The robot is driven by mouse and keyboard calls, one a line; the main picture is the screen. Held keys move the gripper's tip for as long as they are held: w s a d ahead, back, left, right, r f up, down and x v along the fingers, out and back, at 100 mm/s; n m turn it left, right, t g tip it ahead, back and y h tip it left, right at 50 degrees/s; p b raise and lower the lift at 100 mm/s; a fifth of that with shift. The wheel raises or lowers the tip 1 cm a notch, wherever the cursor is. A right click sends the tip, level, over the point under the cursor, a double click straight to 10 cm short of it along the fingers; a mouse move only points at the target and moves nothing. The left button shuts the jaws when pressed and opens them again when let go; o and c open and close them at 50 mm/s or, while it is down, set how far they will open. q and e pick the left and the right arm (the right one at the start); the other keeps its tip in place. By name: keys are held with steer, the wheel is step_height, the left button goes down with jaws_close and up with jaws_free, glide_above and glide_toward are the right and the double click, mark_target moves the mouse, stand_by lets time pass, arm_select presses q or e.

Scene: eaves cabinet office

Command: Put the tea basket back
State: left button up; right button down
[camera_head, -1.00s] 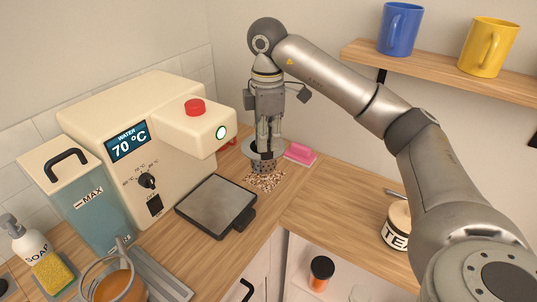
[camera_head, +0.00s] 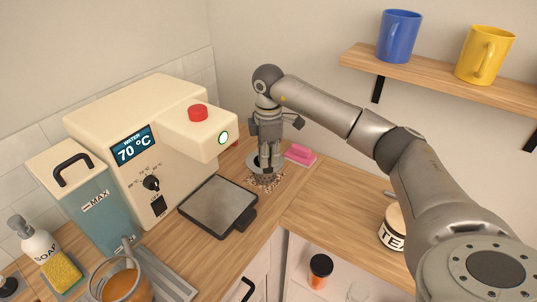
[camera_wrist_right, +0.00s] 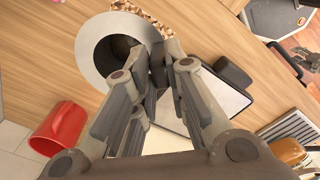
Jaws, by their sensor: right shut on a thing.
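The tea basket (camera_head: 257,161) is a dark mesh cup with a wide grey rim. It is upright at the speckled mat (camera_head: 268,188) in the counter corner; I cannot tell whether its base touches the mat. In the right wrist view the basket's rim (camera_wrist_right: 92,52) is a pale ring around a dark opening. My right gripper (camera_head: 267,161) points down from above and is shut on the basket at its rim; its fingertips (camera_wrist_right: 155,75) hide part of it. My left gripper is not in view.
A cream water machine (camera_head: 160,135) and a square tray (camera_head: 217,207) stand left of the basket. A red mug (camera_wrist_right: 58,128) shows in the wrist view. A tea jar (camera_head: 392,230) stands at right; counter between is clear.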

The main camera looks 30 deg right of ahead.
steer(key=shift+f, duration=0.2)
steer(key=c, duration=1.5)
jaws_free()
steer(key=shift+o, duration=0.2)
steer(key=shift+r, duration=0.1)
steer(key=shift+r, duration=0.25)
step_height(320, 180, up, 12)
steer(key=b, duration=0.2)
steer(key=shift+f, duration=0.2)
